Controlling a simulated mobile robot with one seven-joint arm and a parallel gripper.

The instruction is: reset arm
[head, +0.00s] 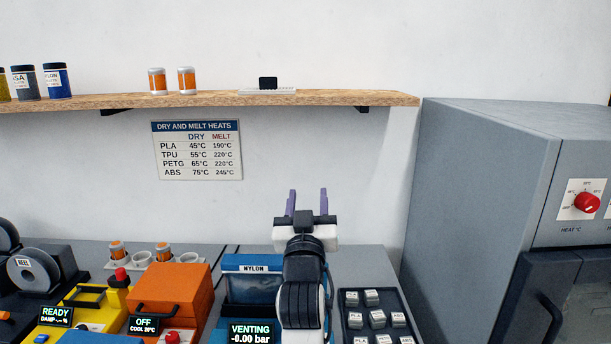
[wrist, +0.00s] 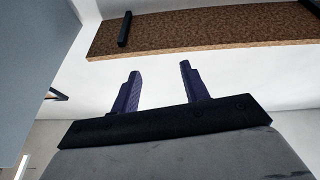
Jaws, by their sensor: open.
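My gripper (head: 307,202) is open and empty, with its two purple fingers pointing up. In the head view it is raised in front of the white wall, above the bench and below the wooden shelf. In the wrist view the fingers (wrist: 160,90) stand apart with nothing between them, and the underside of the shelf (wrist: 210,35) shows beyond them. My arm hides part of the blue NYLON box (head: 250,264) on the bench.
A large grey cabinet (head: 480,180) with a red knob stands at the right. The shelf (head: 340,98) holds jars and small canisters. An orange box (head: 172,288), a yellow unit (head: 95,300) and a dark tray (head: 352,326) of labelled blocks stand on the bench. The air around my gripper is clear.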

